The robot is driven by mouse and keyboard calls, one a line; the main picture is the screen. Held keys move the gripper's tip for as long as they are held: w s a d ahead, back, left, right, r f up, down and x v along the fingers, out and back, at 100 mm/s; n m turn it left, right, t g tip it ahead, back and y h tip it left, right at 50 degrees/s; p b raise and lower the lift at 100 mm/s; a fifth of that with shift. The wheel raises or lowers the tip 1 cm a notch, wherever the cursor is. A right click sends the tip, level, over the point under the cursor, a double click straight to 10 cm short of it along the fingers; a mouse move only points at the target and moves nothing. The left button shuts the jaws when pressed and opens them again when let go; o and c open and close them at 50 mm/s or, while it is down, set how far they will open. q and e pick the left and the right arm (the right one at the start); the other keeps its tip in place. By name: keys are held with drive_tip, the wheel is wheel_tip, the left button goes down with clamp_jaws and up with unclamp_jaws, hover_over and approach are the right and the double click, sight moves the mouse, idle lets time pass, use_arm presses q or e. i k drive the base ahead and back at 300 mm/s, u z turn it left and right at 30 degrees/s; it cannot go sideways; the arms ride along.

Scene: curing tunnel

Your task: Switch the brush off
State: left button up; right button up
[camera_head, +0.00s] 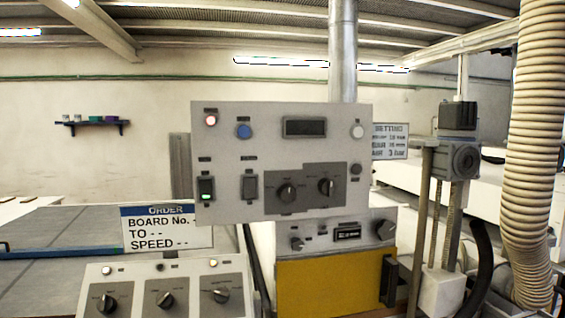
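An upright grey control panel (275,117) stands in the middle of the view. At its lower left are two rocker switches. The left rocker (206,188) shows a green light, and the right rocker (250,187) is dark. Above them are a lit red lamp (210,120) and a blue button (243,131). Two black knobs, one at left (286,193) and one at right (326,187), sit on a dark plate. The labels are too small to read, so I cannot tell which control is for the brush. Neither gripper is in view.
A lower console (130,283) with three knobs stands at front left, below an order sign (167,228). A yellow cabinet (325,285) is under the panel. A ribbed hose (535,130) and a column with a motor (459,160) stand at right.

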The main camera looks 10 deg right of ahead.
sight(206, 191)
drive_tip(key=k, duration=1)
drive_tip(key=z, duration=0.9)
drive_tip(key=i, duration=1.25)
drive_tip(key=u, duration=0.25)
